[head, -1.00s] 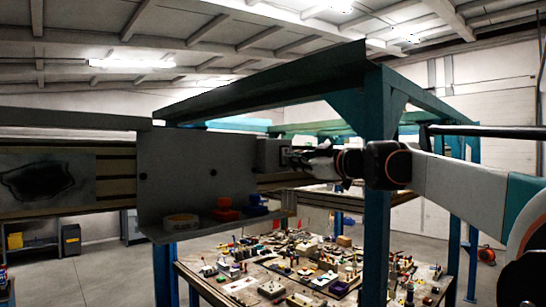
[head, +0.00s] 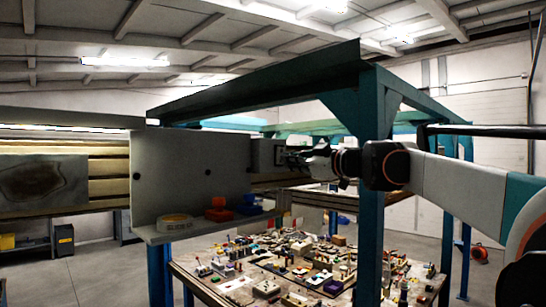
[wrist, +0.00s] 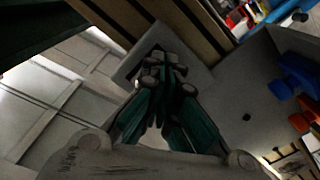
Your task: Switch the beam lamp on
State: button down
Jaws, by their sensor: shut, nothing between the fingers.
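The beam lamp (head: 60,128) shows as a bright white strip along the upper beam at the left in the head view, and the beam below it is lit. A small grey switch box (head: 262,155) sits at the right end of the grey plate. My gripper (head: 288,157) is shut and empty, its fingertips at the box's right face. In the wrist view, the shut fingers (wrist: 167,62) point at the box's grey face (wrist: 200,76) and hide its middle, so the switch itself and any contact cannot be made out.
The grey plate (head: 185,165) has a shelf with a tape roll (head: 175,223), a red item (head: 218,214) and a blue item (head: 247,207). A blue gantry post (head: 370,220) stands close by my arm. A cluttered table (head: 190,268) is below.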

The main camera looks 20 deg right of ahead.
jog(key=shift+v, duration=2.75)
jog(key=shift+a, duration=0.1)
